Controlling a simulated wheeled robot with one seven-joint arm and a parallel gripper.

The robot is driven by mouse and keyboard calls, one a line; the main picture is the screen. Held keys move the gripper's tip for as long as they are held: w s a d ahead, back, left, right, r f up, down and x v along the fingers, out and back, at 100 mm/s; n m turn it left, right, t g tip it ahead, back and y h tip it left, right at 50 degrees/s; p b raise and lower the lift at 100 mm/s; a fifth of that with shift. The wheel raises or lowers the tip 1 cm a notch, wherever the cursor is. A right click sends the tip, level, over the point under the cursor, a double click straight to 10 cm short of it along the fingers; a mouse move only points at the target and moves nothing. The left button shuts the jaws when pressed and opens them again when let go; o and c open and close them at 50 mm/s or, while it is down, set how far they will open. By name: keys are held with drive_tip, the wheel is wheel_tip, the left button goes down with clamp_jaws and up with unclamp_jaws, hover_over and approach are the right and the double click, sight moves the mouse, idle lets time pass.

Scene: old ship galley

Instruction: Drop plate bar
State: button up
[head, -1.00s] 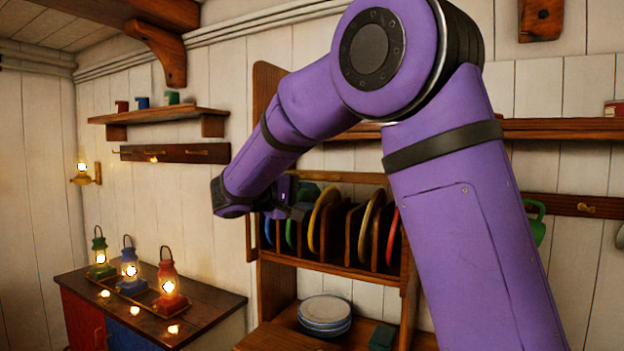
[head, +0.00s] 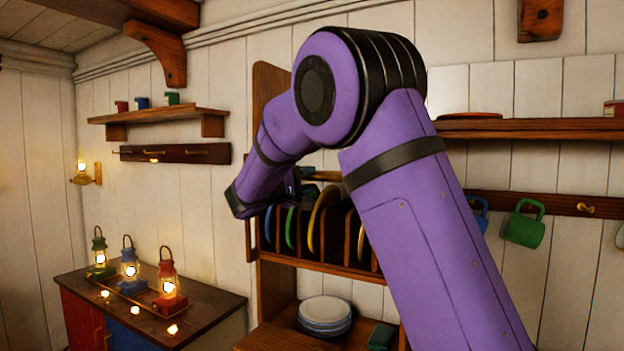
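The plate rack (head: 262,110) is a wooden hutch against the back wall. Several coloured plates stand on edge in its slots, including a yellow plate (head: 318,215) and a green plate (head: 290,228). A wooden bar (head: 323,175) runs level across the rack above the plates; my arm hides its right part. My gripper (head: 300,188) is at the rack's upper left, near the bar's left end. It is small, dark and partly hidden by my wrist. I cannot tell whether its fingers are open or touch the bar.
A stack of pale plates (head: 325,314) and a dark green block (head: 381,336) sit on the lower shelf. Lit lanterns (head: 168,285) stand on a cabinet (head: 212,310) at left. A green mug (head: 524,224) hangs at right. My arm covers the rack's right side.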

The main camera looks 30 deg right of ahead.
drive_tip(key=shift+x, duration=0.85)
drive_tip(key=shift+c, duration=0.2)
clamp_jaws()
drive_tip(key=shift+f, duration=0.1)
wheel_tip(320, 180, down, 23)
drive_tip(key=shift+s, duration=0.1)
